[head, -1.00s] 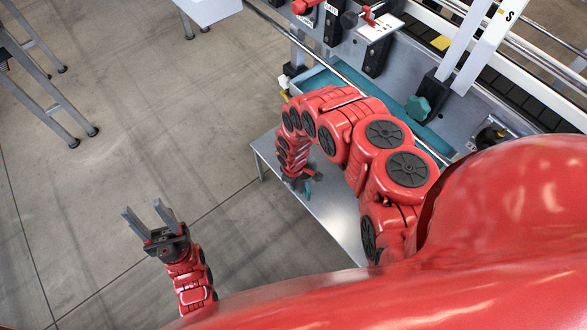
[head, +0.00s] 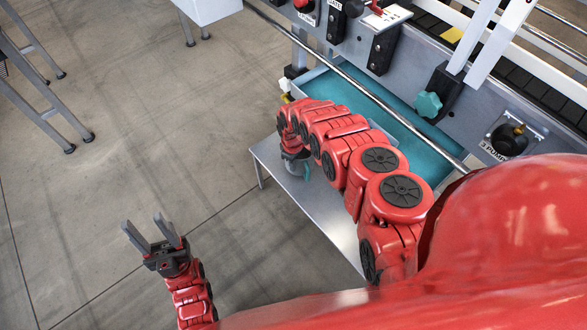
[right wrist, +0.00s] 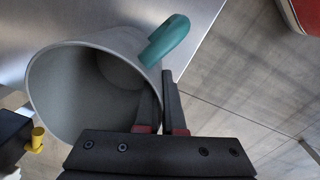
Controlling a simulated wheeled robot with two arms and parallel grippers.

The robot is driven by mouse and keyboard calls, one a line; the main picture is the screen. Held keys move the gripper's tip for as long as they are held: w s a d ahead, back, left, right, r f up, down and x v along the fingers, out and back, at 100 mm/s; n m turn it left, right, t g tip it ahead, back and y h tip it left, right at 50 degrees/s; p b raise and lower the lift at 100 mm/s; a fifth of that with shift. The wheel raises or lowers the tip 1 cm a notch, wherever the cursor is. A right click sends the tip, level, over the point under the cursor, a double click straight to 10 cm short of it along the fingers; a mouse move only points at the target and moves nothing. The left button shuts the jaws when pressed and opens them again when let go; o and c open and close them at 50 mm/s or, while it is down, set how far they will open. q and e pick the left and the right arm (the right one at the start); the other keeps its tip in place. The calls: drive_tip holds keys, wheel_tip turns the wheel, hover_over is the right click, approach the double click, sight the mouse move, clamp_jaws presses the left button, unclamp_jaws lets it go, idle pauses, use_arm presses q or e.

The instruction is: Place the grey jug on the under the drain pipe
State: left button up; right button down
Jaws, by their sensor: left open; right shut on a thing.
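The grey jug (right wrist: 62,95) shows large in the right wrist view, its open mouth toward the camera and its teal handle (right wrist: 165,40) at the upper right. My right gripper (right wrist: 165,103) is shut on the jug's wall, one finger inside and one outside. In the head view my right arm hides most of the jug; its teal handle (head: 306,171) shows over the grey table. I cannot tell whether the jug touches the table. A yellow and black fitting (right wrist: 37,138) lies left of the jug; I cannot tell if it is the drain pipe. My left gripper (head: 151,229) is open and empty.
The low grey table (head: 325,215) stands beside the machine, its front part bare. A teal trough (head: 400,115) with a metal rail runs along the machine above it. Another table (head: 207,8) and a metal frame (head: 35,100) stand at the back left. The floor between is clear.

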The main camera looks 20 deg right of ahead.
sight(294, 173)
drive_tip(key=shift+f+b, duration=0.4)
drive_tip(key=shift+f, duration=1)
drive_tip(key=shift+f, duration=0.1)
drive_tip(key=c, duration=1.5)
unclamp_jaws()
drive_tip(key=shift+f, duration=0.1)
drive_tip(key=o, duration=0.5)
drive_tip(key=shift+c, duration=0.2)
drive_tip(key=shift+r, duration=0.5)
wheel_tip(294, 173, up, 11)
drive_tip(key=p, duration=0.2)
drive_tip(key=shift+s+a+r, duration=0.15)
drive_tip(key=shift+r, duration=0.05)
